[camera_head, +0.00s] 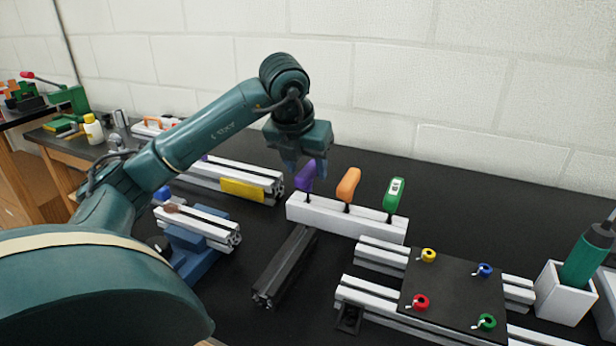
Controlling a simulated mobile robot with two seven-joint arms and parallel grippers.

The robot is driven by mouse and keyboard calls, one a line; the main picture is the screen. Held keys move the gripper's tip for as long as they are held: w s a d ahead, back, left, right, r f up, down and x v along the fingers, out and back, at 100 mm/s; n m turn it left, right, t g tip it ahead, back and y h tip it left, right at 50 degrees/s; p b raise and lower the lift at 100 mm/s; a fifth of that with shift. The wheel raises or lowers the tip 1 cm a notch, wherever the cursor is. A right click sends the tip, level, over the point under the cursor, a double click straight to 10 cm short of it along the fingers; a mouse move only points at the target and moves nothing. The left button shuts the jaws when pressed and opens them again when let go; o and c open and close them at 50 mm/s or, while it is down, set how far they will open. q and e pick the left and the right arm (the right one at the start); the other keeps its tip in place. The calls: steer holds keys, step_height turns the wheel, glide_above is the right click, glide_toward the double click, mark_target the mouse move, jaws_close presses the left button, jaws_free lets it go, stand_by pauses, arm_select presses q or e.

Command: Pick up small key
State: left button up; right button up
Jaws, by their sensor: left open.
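A white holder block (345,217) stands on the black table with three upright keys in it. They have a purple handle (304,181), an orange handle (348,186) and a green handle (394,194). The picture does not plainly mark which one is the small key. My left gripper (305,167) points down at the purple-handled key, at the left end of the holder. Its jaws are open, with the fingertips near the top of the purple handle, which they partly hide. I cannot tell whether they touch it. My right gripper is not in view.
A black extrusion bar (285,267) lies in front of the holder. A black plate (452,293) with several coloured knobs rests on rails at right. A green-handled tool stands in a white box (563,293). A yellow-marked rail (242,190) lies left. A white brick wall stands behind.

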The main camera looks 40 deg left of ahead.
mark_target(308, 194)
arm_select(q)
steer(key=x, duration=0.5)
steer(key=shift+w+a+f, duration=0.1)
steer(key=shift+a+f, duration=0.05)
steer(key=c, duration=1.1)
